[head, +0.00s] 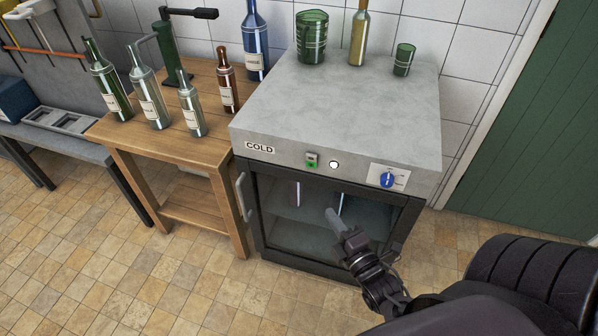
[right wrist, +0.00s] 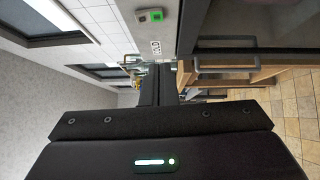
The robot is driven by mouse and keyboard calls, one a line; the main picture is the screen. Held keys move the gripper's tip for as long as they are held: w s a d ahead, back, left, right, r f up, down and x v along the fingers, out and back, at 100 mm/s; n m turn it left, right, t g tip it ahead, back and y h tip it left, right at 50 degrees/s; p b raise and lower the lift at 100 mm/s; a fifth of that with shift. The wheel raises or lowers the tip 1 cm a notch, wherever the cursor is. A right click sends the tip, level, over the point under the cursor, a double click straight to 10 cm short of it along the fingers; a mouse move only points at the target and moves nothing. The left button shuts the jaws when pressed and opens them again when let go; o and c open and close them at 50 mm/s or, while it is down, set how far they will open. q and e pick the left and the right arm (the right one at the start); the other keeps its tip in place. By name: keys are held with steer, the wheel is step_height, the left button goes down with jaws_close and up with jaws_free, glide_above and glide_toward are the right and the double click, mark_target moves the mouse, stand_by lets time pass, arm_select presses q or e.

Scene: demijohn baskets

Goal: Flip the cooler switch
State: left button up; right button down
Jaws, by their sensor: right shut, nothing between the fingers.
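The cooler (head: 340,100) is a grey box with a COLD label and a dark glass door below. Its switch (head: 311,160), a small grey plate with a green lower part, sits on the front panel; it also shows at the top of the right wrist view (right wrist: 150,16). My right gripper (head: 331,214) is shut and empty, in front of the glass door, below and a little right of the switch and apart from it. In the right wrist view its dark fingers (right wrist: 156,72) point toward the COLD label. My left gripper is out of view.
A green jug (head: 311,38), a yellowish bottle (head: 359,40) and a green cup (head: 403,60) stand on the cooler. A wooden table (head: 165,140) with several bottles stands left.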

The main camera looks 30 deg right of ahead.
step_height(320, 180, up, 2)
steer(key=shift+w+a+n+t, duration=0.1)
steer(key=shift+w+n+t, duration=0.05)
steer(key=shift+n+t, duration=0.15)
steer(key=shift+w, duration=0.1)
steer(key=p, duration=0.1)
glide_toward(309, 158)
steer(key=w+a, duration=0.3)
steer(key=w, duration=0.1)
steer(key=shift+w+d+r+p, duration=0.1)
steer(key=shift+w+d, duration=0.2)
steer(key=shift+d, duration=0.25)
steer(key=shift+w+d+f+p, duration=0.1)
steer(key=shift+w+d, duration=0.25)
steer(key=shift+d, duration=0.2)
steer(key=shift+w+d+r+p, duration=0.1)
steer(key=shift+w+d, duration=0.2)
steer(key=shift+d, duration=0.2)
steer(key=shift+r, duration=0.1)
